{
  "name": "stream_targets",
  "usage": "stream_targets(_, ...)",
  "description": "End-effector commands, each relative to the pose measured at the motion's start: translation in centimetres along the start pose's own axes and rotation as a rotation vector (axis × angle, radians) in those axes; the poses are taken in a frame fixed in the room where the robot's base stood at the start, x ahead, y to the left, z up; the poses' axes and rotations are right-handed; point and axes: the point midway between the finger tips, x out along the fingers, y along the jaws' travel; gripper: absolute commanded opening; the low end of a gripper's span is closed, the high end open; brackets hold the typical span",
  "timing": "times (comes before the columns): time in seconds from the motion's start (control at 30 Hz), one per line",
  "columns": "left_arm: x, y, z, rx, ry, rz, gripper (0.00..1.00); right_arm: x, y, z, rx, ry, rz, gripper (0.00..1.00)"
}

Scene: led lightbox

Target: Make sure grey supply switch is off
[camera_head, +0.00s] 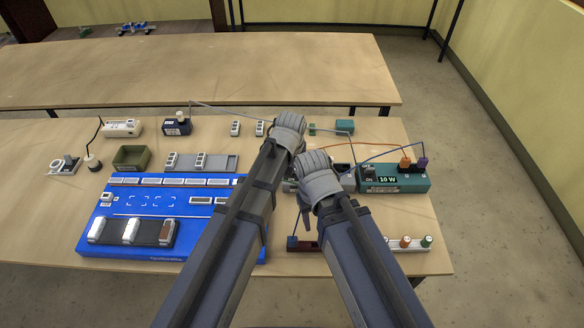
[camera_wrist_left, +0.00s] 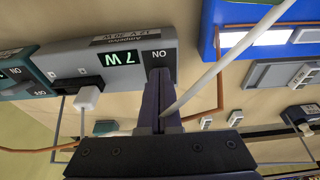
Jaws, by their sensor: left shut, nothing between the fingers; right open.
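The grey supply (camera_wrist_left: 115,62) fills the upper left of the left wrist view, seen upside down, with a lit green display (camera_wrist_left: 117,58) and the word ON beside it. The shut, empty fingers of my left gripper (camera_wrist_left: 160,78) reach up to its face by that word and hide the switch, so I cannot tell its position or whether they touch it. In the head view the grey supply (camera_head: 347,183) is mostly hidden behind my right gripper (camera_head: 318,172), which is open. My left gripper (camera_head: 288,132) shows there just behind and left of it.
A green supply (camera_head: 410,183) reading 10 W stands right of the grey one, with orange and blue cables. The blue lightbox board (camera_head: 88,238) lies left of my arms. A strip with coloured knobs (camera_head: 405,242) is at front right. A light cable (camera_wrist_left: 222,65) crosses close to my left fingers.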

Motion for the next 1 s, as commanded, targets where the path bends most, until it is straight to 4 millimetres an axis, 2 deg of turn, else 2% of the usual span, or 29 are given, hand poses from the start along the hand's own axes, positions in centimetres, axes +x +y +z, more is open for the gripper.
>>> stream_targets(0.33, -0.1, 0.0, 1.0, 0.0, 0.002, 0.0, 0.0, 0.1, 0.0, 0.0, 0.0, 0.0, 0.0, 0.5)
stream_targets(0.57, -0.4, 0.0, 1.0, 0.0, 0.001, 0.0, 0.0, -0.2, 0.0, 0.0, 0.0, 0.0, 0.0, 0.5)
stream_targets(1.0, -4.3, 0.0, 0.0, 0.0, 0.001, 0.0, 0.0, -4.1, 0.4, 0.2, 0.0, 0.0, 0.0, 0.5)
